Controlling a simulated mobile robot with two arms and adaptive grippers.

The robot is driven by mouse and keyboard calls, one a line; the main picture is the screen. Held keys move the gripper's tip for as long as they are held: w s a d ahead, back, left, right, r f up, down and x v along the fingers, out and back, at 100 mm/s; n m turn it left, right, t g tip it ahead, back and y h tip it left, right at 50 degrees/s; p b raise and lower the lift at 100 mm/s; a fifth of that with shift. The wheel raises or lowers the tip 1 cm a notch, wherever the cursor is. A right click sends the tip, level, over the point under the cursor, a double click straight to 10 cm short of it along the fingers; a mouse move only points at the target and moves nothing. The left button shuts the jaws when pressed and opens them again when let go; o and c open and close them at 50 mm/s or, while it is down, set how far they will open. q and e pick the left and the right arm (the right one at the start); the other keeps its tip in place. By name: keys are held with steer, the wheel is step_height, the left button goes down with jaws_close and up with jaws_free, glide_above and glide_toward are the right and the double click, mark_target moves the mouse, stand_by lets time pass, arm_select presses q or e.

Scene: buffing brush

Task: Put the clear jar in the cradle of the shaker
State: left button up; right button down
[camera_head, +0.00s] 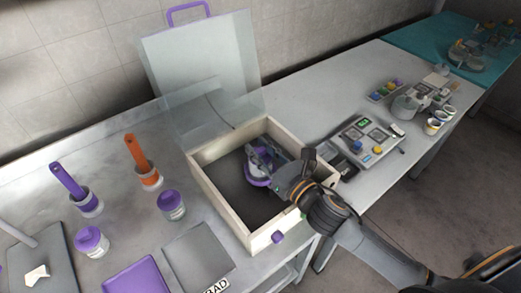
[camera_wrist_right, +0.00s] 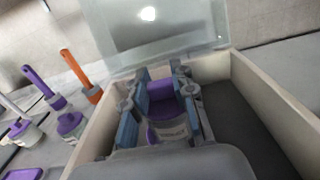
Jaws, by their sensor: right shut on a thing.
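My right gripper (camera_head: 262,158) reaches into an open cream-walled box (camera_head: 223,213), taken to be the shaker, with a dark floor. In the right wrist view the gripper (camera_wrist_right: 160,112) is shut on a clear jar (camera_wrist_right: 170,132) with purple parts, which sits between its fingers. Purple also shows beside the fingers in the head view. The gripper hides much of the jar, and I cannot tell whether its base touches a cradle; no separate cradle can be made out. My left gripper is not in view.
The box's clear lid (camera_head: 205,60) stands open with a purple handle (camera_head: 188,13). Left of the box are two purple-lidded jars (camera_head: 172,205), a purple-handled brush (camera_head: 68,180) and an orange-handled brush (camera_head: 138,155). A control unit (camera_head: 366,138) stands to the right.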

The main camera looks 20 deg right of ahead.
steer(key=shift+f, duration=0.15)
steer(key=c, duration=1.1)
jaws_free()
steer(key=shift+r, duration=0.3)
steer(key=b+v, duration=0.4)
steer(key=v, duration=0.8)
